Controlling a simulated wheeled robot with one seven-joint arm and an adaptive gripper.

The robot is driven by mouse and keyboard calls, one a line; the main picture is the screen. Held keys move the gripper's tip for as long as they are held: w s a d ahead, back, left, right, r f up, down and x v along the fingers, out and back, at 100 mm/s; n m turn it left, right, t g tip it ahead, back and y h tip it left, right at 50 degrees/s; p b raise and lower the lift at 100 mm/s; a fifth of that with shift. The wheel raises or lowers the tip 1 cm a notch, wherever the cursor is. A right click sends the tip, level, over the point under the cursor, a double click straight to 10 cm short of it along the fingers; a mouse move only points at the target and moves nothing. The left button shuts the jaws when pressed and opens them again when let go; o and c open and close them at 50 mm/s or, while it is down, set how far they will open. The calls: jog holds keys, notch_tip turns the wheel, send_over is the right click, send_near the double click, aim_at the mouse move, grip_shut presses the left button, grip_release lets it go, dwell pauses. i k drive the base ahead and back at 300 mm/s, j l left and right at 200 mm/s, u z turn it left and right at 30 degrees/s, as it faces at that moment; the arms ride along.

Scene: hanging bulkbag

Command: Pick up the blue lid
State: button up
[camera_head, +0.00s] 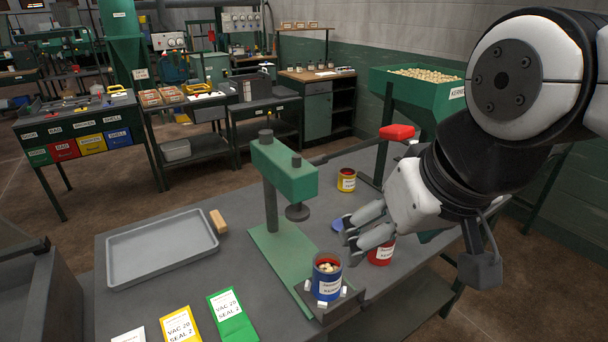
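The blue lid (338,224) lies on the grey workbench (200,290) behind the blue can, beside my fingertips and partly hidden by them. My gripper (349,234) reaches in from the right, pointing left and down. Its two fingers are apart, and I see nothing held between them. Whether a fingertip touches the lid I cannot tell. A blue can (327,285) filled with pale pieces stands in the press's front holder.
A green press (284,174) with a red-knobbed lever (397,132) stands left of my gripper. A red can (381,254) is just below my gripper, and a yellow can (347,180) is behind it. A grey tray (161,246) and seal packets (231,315) lie to the left.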

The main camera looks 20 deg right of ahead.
aim_at(337, 224)
jog(key=z, duration=0.3)
jog(key=i+l+u, duration=0.2)
jog(key=l, duration=0.25)
jog(key=i+l+u, duration=0.25)
jog(key=l, duration=0.15)
jog(key=l+u, duration=0.2)
jog(key=l, duration=0.25)
jog(key=l+u, duration=0.25)
jog(key=l, duration=0.25)
jog(key=i, duration=0.05)
